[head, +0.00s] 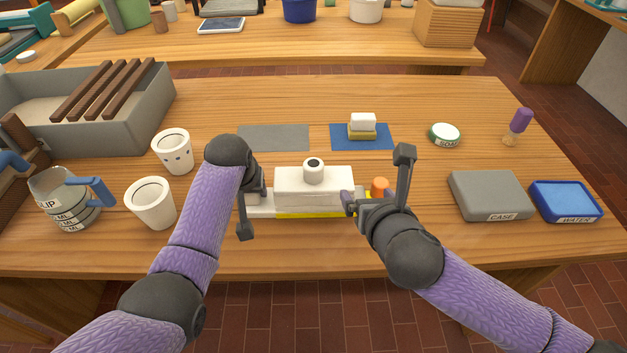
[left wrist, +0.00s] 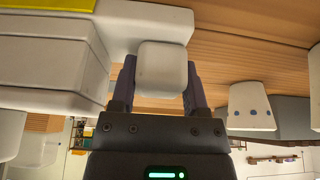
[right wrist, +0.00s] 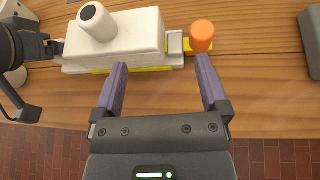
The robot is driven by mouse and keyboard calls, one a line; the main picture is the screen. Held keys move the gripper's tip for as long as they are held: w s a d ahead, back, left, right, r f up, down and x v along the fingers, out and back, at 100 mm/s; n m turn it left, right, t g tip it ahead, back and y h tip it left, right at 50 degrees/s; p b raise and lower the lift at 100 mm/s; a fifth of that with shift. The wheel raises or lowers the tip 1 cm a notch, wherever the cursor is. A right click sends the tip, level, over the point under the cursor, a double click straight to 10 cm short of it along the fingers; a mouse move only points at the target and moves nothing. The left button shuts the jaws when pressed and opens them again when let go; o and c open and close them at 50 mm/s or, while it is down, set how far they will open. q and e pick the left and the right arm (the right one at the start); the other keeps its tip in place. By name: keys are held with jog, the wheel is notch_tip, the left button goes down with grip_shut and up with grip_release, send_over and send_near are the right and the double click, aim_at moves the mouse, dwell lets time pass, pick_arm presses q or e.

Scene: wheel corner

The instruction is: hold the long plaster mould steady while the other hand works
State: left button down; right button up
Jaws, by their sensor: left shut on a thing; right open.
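The long plaster mould (head: 300,190) is a white block with a dark-holed round spout on top, lying across the table's front middle above a yellow strip (head: 305,215). My left gripper (head: 252,198) is at its left end. In the left wrist view the left gripper (left wrist: 160,80) is shut on a pale rounded end piece (left wrist: 162,68) beside the white block. My right gripper (head: 376,180) is open at the mould's right end. The right wrist view shows its empty fingers (right wrist: 162,68) on the near side of the mould, one tip close to an orange knob (right wrist: 201,36).
White cups (head: 152,203) and a measuring jug (head: 68,197) stand left of my left arm. A grey case (head: 490,195) and a blue water tray (head: 565,200) lie right. Behind the mould are a grey mat (head: 273,138) and a blue mat (head: 345,138) bearing blocks.

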aim_at(317, 171)
jog(key=s+a+r+n+y, duration=0.2)
jog(key=a+r+n, duration=0.1)
jog(key=a, duration=0.3)
jog(key=x, duration=1.1)
jog(key=shift+w+d+r, duration=0.1)
jog(key=shift+w, duration=0.35)
grip_shut()
jog(key=c, duration=0.7)
grip_release()
jog(key=shift+t, duration=0.3)
grip_shut()
jog(key=shift+r, duration=0.1)
jog(key=shift+r, duration=2.25)
jog(key=shift+r, duration=0.1)
